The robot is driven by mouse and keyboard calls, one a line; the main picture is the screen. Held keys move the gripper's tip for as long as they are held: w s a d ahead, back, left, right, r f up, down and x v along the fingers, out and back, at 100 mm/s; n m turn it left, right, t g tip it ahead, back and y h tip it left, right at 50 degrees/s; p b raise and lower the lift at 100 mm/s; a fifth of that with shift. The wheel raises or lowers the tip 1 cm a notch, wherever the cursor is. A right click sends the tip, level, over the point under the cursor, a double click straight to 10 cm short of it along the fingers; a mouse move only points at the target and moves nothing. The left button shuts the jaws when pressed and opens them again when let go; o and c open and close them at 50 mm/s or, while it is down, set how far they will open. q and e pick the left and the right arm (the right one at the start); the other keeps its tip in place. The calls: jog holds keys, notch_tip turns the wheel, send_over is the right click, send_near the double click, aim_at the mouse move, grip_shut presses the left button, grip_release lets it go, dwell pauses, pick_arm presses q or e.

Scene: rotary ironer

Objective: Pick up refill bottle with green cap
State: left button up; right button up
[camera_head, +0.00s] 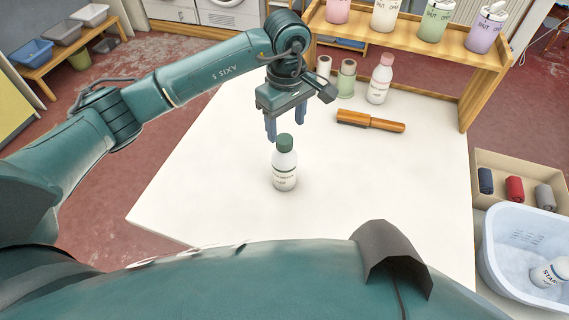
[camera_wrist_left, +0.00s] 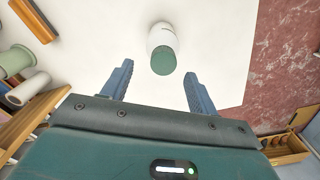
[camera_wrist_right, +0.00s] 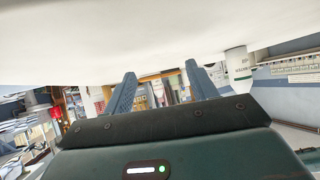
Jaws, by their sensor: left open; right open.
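The refill bottle with a green cap (camera_head: 284,171) stands upright on the white table, a white bottle with dark print. My left gripper (camera_head: 285,128) is open, just above and behind the bottle in the head view. In the left wrist view the bottle (camera_wrist_left: 162,46) lies beyond and between the open fingertips (camera_wrist_left: 158,78), apart from them, with its green cap toward me. My right gripper shows only in its own wrist view, open with nothing between its fingers (camera_wrist_right: 160,75).
A wooden shelf (camera_head: 415,37) carries several dispensers. A pale basin (camera_head: 492,262) is at right. The white table (camera_head: 400,190) around the bottle is clear.

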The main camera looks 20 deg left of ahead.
aim_at(284, 138)
pick_arm(q)
jog(key=f, duration=0.2)
jog(key=f+p, duration=0.1)
jog(key=f, duration=0.2)
jog(key=shift+s+a, duration=0.2)
jog(key=shift+c, duration=0.2)
grip_shut()
